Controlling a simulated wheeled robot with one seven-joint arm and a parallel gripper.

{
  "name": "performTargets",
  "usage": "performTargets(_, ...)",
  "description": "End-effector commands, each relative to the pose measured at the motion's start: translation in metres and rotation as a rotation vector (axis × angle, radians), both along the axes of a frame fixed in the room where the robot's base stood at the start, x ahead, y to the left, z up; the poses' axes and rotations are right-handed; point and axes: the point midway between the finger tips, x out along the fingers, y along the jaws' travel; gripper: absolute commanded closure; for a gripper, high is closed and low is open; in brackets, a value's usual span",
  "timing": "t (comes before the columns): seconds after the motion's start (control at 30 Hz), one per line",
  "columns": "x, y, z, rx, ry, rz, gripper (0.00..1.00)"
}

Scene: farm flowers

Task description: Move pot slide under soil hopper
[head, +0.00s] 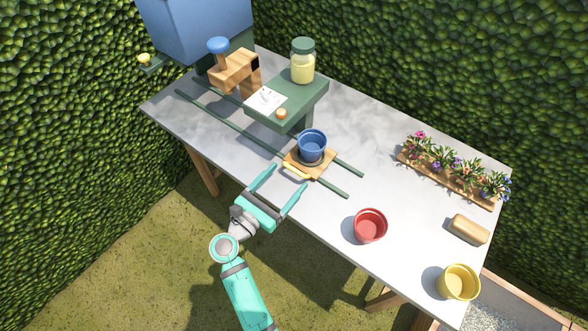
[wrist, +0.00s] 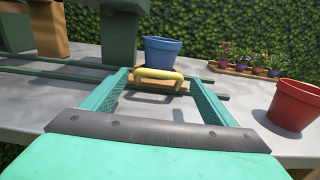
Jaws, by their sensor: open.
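The pot slide (head: 323,169) is a small wooden board with a yellow handle (head: 297,171) on its near side. A blue pot (head: 312,144) stands upright on it. The slide sits across two green rails (head: 240,131) towards their right end. The blue soil hopper (head: 200,25) stands at the table's back left, past the rails' left end. My gripper (head: 283,178) is open and empty just short of the handle. In the wrist view the yellow handle (wrist: 158,75) shows beyond and between the fingertips, with the blue pot (wrist: 162,52) behind it.
A green shelf (head: 300,102) holds a jar (head: 303,62) and stands beside the rails. A wooden block with a blue knob (head: 219,46) is near the hopper. A red pot (head: 370,226), a yellow pot (head: 458,283), a tan block (head: 468,229) and a flower tray (head: 447,181) stand to the right.

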Motion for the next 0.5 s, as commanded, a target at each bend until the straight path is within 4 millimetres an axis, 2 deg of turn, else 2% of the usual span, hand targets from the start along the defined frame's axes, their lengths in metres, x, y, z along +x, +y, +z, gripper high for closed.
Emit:
performTargets(0.2, 0.027, -0.019, 0.0, -0.001, -0.001, -0.001, 0.2)
performTargets(0.5, 0.039, -0.028, 0.0, -0.001, 0.0, 0.0, 0.2)
